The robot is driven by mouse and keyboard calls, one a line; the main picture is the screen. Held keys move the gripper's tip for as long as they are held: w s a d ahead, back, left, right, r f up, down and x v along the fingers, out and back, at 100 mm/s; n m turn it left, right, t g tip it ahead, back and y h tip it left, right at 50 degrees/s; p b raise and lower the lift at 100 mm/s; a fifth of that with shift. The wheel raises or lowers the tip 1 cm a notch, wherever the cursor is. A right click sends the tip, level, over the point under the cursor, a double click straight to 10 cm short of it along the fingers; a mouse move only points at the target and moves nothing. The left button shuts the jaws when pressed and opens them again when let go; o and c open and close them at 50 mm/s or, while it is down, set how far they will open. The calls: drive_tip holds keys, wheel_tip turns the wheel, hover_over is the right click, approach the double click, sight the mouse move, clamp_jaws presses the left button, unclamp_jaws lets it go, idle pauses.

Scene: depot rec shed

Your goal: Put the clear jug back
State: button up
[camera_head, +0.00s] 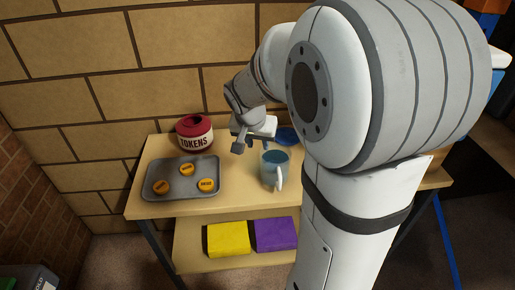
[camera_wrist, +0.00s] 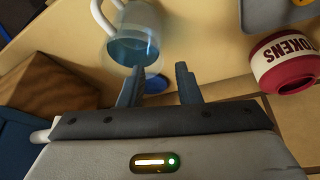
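My gripper (camera_head: 243,143) is above the back part of the table, left of and behind the jug. In the wrist view my gripper (camera_wrist: 166,84) has its two fingers apart with nothing between them. The left finger overlaps the jug's rim in that view; I cannot tell whether they touch. A blue round thing (camera_head: 287,135) lies behind the jug, partly hidden.
A grey tray (camera_head: 180,192) with several orange tokens lies on the left of the table. A red TOKENS jar (camera_head: 195,134) stands behind it. Yellow (camera_head: 228,238) and purple (camera_head: 275,234) blocks sit on the lower shelf. A brick wall (camera_head: 60,100) is close behind. My arm hides the table's right part.

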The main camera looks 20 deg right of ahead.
drive_tip(key=s+a+n+y, duration=0.1)
drive_tip(key=s+a+n, duration=0.1)
drive_tip(key=s, duration=0.4)
drive_tip(key=s+a+n+y, duration=0.1)
drive_tip(key=s+a+n, duration=0.2)
drive_tip(key=s, duration=0.3)
drive_tip(key=s+a+n+g+y, duration=0.1)
drive_tip(key=s+a+n, duration=0.1)
drive_tip(key=s, duration=0.3)
drive_tip(key=shift+s+a+r, duration=0.35)
drive_tip(key=shift+s+a, duration=0.05)
drive_tip(key=shift+a, duration=0.4)
drive_tip(key=shift+r, duration=0.1)
